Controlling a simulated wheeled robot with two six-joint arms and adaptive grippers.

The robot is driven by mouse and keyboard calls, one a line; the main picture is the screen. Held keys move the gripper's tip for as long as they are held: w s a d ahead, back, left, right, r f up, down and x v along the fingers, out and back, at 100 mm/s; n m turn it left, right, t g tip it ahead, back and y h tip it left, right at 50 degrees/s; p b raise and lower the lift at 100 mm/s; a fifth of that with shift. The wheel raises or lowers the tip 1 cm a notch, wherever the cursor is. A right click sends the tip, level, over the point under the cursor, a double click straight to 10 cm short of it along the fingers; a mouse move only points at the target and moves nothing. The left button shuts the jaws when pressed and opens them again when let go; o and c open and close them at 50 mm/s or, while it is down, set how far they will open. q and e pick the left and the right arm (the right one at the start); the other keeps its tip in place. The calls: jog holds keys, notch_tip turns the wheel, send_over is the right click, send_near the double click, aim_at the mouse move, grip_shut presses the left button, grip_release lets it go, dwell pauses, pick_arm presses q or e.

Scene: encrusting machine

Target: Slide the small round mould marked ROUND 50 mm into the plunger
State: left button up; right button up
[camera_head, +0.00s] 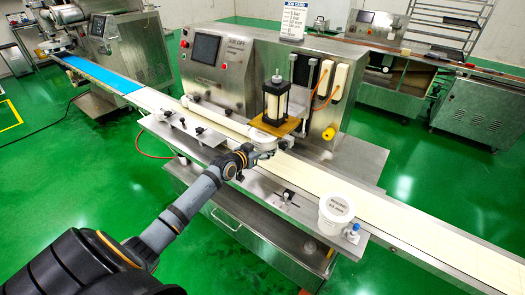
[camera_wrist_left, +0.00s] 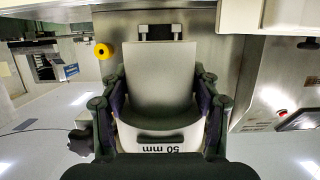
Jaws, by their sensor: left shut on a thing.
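The round mould (camera_wrist_left: 160,128) is a pale piece with a curved front edge, a dark slot and a label reading "50 mm". The word ROUND is not readable. My left gripper (camera_wrist_left: 160,78) is shut on it, with a finger on each side. In the head view my left gripper (camera_head: 268,155) is at the machine's front, just below the plunger (camera_head: 275,103), a dark-framed cylinder above an orange-brown plate. The mould is small and partly hidden there. A flat grey plate extends beyond the mould in the wrist view. I cannot tell whether the mould is seated. My right gripper is not in view.
A pale conveyor belt (camera_head: 420,225) runs past the machine (camera_head: 225,65). A labelled white tub (camera_head: 336,213) stands on the front shelf at right. A yellow knob (camera_wrist_left: 102,51) sticks out left of the plate in the wrist view.

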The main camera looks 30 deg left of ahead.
pick_arm(q)
jog(key=shift+w, duration=0.2)
dwell(0.3)
jog(key=shift+w, duration=0.15)
jog(key=shift+w+b, duration=0.3)
jog(key=shift+b, duration=0.2)
jog(key=shift+w, duration=0.2)
jog(key=shift+w+d+b, duration=0.1)
jog(key=shift+w+b, duration=0.65)
jog(key=shift+w, duration=0.05)
jog(key=shift+w+d+b, duration=0.1)
jog(key=shift+w+b, duration=0.55)
jog(key=shift+w, duration=0.1)
